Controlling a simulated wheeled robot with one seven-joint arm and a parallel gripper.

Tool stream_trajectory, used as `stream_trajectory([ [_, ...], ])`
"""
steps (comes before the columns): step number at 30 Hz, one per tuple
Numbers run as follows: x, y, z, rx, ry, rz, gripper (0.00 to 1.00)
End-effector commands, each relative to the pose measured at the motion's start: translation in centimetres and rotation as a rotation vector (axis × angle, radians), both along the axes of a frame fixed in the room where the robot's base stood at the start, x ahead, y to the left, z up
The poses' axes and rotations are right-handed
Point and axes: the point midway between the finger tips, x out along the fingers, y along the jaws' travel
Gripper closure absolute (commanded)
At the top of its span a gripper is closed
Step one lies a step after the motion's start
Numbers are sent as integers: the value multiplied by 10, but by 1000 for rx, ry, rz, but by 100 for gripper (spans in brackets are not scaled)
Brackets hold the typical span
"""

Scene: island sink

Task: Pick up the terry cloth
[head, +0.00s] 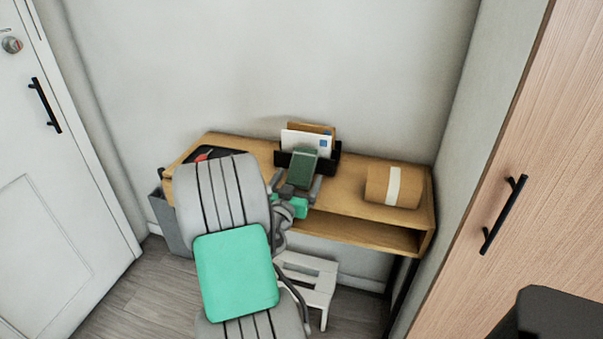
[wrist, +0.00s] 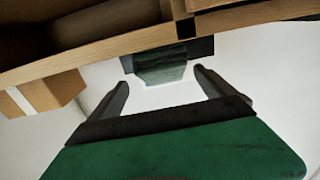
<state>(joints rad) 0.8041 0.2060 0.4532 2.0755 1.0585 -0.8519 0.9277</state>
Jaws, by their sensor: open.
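The terry cloth (head: 304,164) looks like a dark green folded piece standing upright against the front of a black letter holder (head: 331,166) on the wooden desk. In the wrist view the cloth (wrist: 162,68) shows just beyond the gap between the fingertips, with the dark holder behind it. My gripper (head: 297,180) is open and reaches over the desk from the front, its fingers to either side of the cloth's lower part in the head view. In the wrist view my gripper (wrist: 161,78) has nothing between its fingers. How far the fingertips are from the cloth is unclear.
Envelopes (head: 308,142) stand in the holder. A brown parcel with a white band (head: 392,186) sits on the desk's right end. A black tray (head: 212,156) is at the left, partly behind my arm. A white step stool (head: 312,283) stands below. A wooden cabinet (head: 510,150) is at right.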

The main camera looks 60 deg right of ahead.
Motion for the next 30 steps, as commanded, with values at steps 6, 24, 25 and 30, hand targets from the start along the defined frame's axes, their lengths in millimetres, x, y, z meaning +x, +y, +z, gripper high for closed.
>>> stream_trajectory([
  [6,10,-32,5,1,0,-2,6],
  [24,16,-56,2,0,-1,1,24],
  [25,16,-56,2,1,-1,1,26],
  [30,16,-56,2,1,-1,1,40],
])
